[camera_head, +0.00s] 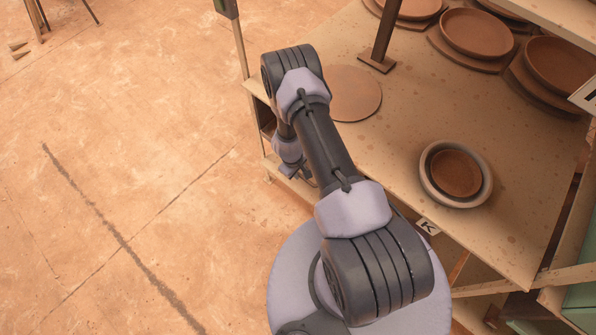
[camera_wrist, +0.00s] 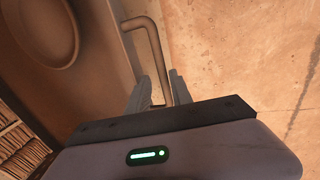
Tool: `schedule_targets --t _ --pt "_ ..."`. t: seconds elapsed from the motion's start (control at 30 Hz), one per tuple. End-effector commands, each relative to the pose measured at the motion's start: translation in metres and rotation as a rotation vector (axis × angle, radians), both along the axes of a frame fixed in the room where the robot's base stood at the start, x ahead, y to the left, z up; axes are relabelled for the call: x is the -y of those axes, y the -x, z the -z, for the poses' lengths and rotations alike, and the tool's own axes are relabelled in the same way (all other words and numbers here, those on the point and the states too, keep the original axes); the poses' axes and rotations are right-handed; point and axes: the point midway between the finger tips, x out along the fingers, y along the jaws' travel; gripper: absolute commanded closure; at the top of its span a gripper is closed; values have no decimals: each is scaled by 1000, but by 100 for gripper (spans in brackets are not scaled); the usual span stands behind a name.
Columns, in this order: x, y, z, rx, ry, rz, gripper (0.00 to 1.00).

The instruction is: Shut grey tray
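In the wrist view, a dull brown-grey panel (camera_wrist: 100,75) with a round raised rim fills the upper left. I cannot tell for certain whether it is the grey tray. A bent bar handle (camera_wrist: 157,55) stands out from its right edge. My gripper (camera_wrist: 162,84) is open, its two fingers on either side of the handle's long bar. Whether either finger touches the bar is unclear. In the head view, my gripper (camera_head: 297,172) is small and partly hidden, low beside the left edge of the table. No grey tray shows clearly there.
The table (camera_head: 400,125) holds a flat clay disc (camera_head: 352,94), a bowl with a pale rim (camera_head: 456,173) and several clay dishes at the back. A dark post (camera_head: 383,38) stands on it. The floor (camera_head: 130,150) at left is open.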

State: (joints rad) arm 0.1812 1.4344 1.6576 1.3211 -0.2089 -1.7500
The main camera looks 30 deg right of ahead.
Motion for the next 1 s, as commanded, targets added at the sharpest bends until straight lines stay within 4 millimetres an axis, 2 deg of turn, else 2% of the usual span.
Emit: schedule_targets --t 0.33,0.47,0.57,0.8,0.9,1.0 --pt "-2 1 -1 -2 -2 0 66" --pt "-4 2 -16 -3 -3 -2 66" --pt "-9 3 -42 -1 -3 0 66" --pt "-23 8 -122 0 -2 0 66" --pt "-28 10 -147 -1 -2 0 66" --pt "-31 11 -163 -1 -2 -1 66"
